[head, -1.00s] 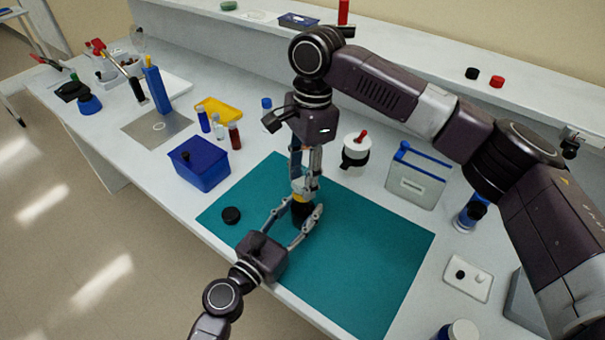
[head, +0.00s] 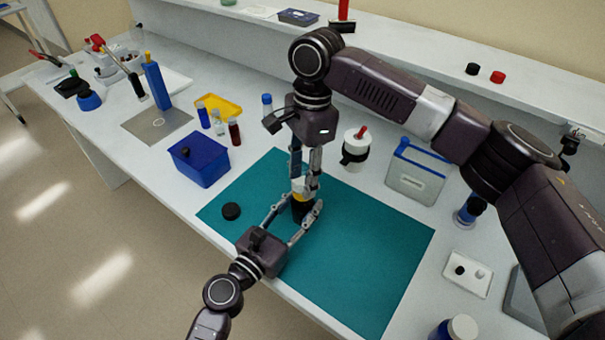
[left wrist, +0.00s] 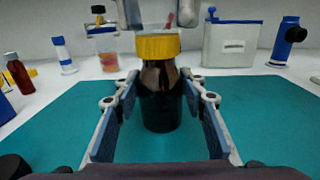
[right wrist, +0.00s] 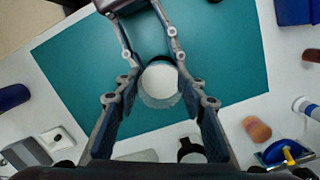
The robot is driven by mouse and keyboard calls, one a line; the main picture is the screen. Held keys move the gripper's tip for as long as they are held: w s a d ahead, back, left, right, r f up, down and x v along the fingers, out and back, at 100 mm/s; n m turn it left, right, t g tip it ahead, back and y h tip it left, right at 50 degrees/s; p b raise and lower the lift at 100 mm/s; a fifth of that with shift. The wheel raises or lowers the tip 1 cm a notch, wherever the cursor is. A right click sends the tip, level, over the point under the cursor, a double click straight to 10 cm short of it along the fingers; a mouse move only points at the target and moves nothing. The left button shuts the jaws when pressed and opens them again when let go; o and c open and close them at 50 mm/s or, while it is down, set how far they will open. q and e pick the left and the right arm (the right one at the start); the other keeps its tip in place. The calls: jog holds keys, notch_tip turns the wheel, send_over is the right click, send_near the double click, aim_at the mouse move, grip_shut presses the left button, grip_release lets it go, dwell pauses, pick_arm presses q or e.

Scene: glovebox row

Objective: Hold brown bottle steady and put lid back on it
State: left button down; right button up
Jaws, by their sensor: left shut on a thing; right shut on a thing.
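The brown bottle (left wrist: 160,100) stands upright on the teal mat (head: 370,250), dark and shiny in the left wrist view. My left gripper (head: 301,208) comes in low from the front and is shut around the bottle's body. I cannot tell whether the threads are engaged.
A blue box (head: 200,165), small vials (head: 235,133), a white jar (head: 355,147) and a grey case (head: 416,174) stand around the mat. The mat's right part is clear.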

jog(key=m, duration=0.5)
jog(key=m+t, duration=0.1)
jog(key=m, duration=0.1)
jog(key=shift+a+m+y, duration=0.2)
jog(key=shift+m+y, duration=0.1)
jog(key=m, duration=0.2)
jog(key=shift+d+m, duration=0.1)
jog(key=shift+m, duration=0.2)
jog(key=o, duration=1)
jog(key=shift+c, duration=0.2)
